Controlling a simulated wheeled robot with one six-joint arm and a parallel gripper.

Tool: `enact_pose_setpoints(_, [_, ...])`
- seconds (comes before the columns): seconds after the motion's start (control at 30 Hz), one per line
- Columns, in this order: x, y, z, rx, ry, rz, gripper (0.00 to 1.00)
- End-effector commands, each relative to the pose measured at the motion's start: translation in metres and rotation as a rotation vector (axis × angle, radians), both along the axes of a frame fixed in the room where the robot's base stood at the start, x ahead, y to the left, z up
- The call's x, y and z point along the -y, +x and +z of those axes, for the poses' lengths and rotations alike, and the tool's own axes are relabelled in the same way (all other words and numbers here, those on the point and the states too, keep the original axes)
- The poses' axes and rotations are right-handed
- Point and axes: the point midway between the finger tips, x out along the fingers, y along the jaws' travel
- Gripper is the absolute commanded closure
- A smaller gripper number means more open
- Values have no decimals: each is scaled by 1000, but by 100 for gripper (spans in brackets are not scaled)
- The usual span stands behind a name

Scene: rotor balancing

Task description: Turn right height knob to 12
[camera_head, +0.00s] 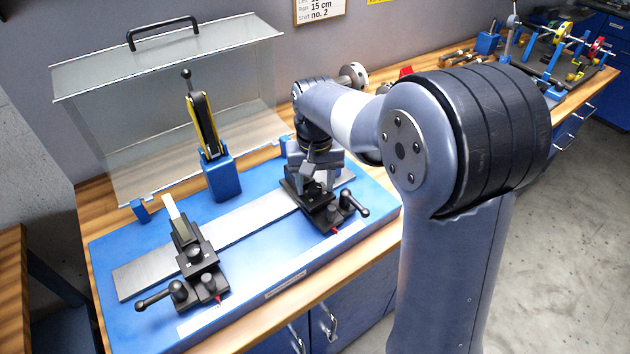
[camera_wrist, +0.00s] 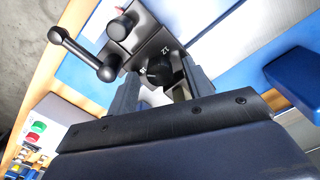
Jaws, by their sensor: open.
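The right support (camera_head: 325,208) is a black block with a lever, standing on the grey rail (camera_head: 240,222) of the blue base. My gripper (camera_head: 314,178) is over this support, pointing down. In the wrist view the round black height knob (camera_wrist: 159,73) lies between the two spread fingers of my gripper (camera_wrist: 160,69). White scale marks show beside the knob; one looks like 12. The knob's exact setting is too small to read. Whether the fingers touch it, I cannot tell. In the head view my gripper hides the knob.
The support's ball-ended lever (camera_wrist: 82,53) is close on the left in the wrist view. A matching left support (camera_head: 197,262) stands on the rail. A blue post with a yellow-black arm (camera_head: 205,125) and a clear cover (camera_head: 110,90) stand behind.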

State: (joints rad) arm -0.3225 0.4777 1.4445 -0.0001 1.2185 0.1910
Motion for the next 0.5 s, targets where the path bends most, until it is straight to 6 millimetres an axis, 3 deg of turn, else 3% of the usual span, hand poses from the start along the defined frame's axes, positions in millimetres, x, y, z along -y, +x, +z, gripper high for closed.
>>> enact_pose_setpoints(0.23, [0, 0, 11, 1, 0, 0, 51])
enact_pose_setpoints(0.5, [0, 1, 64, 5, 2, 0, 51])
